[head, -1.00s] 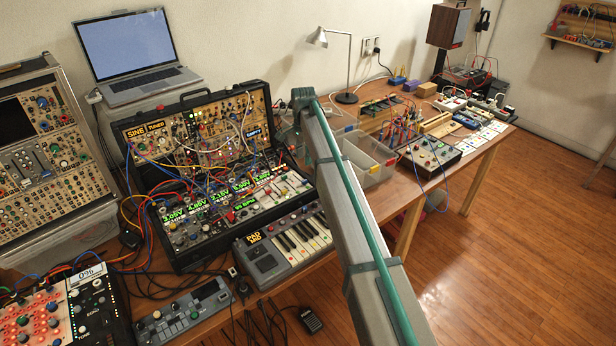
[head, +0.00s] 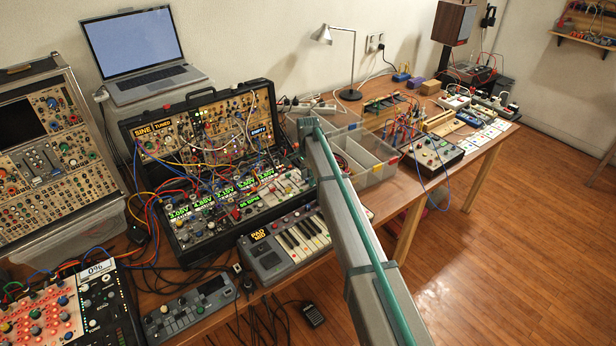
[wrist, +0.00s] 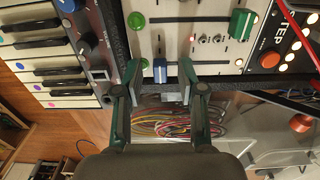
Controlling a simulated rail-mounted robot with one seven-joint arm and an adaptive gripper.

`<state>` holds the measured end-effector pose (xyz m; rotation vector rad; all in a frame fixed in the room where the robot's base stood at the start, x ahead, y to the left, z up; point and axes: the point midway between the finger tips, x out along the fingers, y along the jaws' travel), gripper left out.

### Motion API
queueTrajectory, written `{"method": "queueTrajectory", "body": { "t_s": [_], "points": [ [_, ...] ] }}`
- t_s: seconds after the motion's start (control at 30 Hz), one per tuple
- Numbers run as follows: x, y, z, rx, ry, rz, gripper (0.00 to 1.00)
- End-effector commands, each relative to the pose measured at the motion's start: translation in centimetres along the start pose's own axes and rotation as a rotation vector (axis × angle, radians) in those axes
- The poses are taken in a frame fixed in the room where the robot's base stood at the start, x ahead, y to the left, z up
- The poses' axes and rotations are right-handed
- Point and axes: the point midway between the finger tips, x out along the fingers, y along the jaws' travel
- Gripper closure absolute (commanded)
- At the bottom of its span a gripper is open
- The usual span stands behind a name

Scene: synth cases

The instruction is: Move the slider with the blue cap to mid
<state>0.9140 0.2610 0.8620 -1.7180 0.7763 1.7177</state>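The slider with the blue cap (wrist: 160,70) is in the wrist view, at the lower edge of a pale panel (wrist: 203,62) with dark slots. The cap sits between the fingertips of my gripper (wrist: 160,77), which is open, with a visible gap on each side. A slider with a green cap (wrist: 241,23) stands farther up and right on the same panel. In the head view the pale panel (head: 288,187) shows at the right end of the synth case, and my arm hides the gripper and the blue cap.
A keyboard unit (wrist: 55,50) lies left of the panel in the wrist view. A clear bin with coloured cables (wrist: 165,122) is below the fingers. A red cable (wrist: 299,35) and a black module (wrist: 283,58) are at the right. Patch cables (head: 200,165) cross the case.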

Motion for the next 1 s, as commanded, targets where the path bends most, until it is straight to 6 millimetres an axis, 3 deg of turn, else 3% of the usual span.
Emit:
{"method": "queueTrajectory", "body": {
  "t_s": [0.1, 0.33, 0.73, 1.0],
  "points": [
    [0.0, 0.0, 0.0, 0.0, 0.0, 0.0, 0.6],
    [0.0, 0.0, 0.0, 0.0, 0.0, 0.0, 0.99],
    [0.0, -0.3, 0.0, 0.0, 0.0, 0.0, 1.0],
    [0.1, -3.7, -0.1, 0.0, 0.0, 0.0, 1.0]
  ]
}}
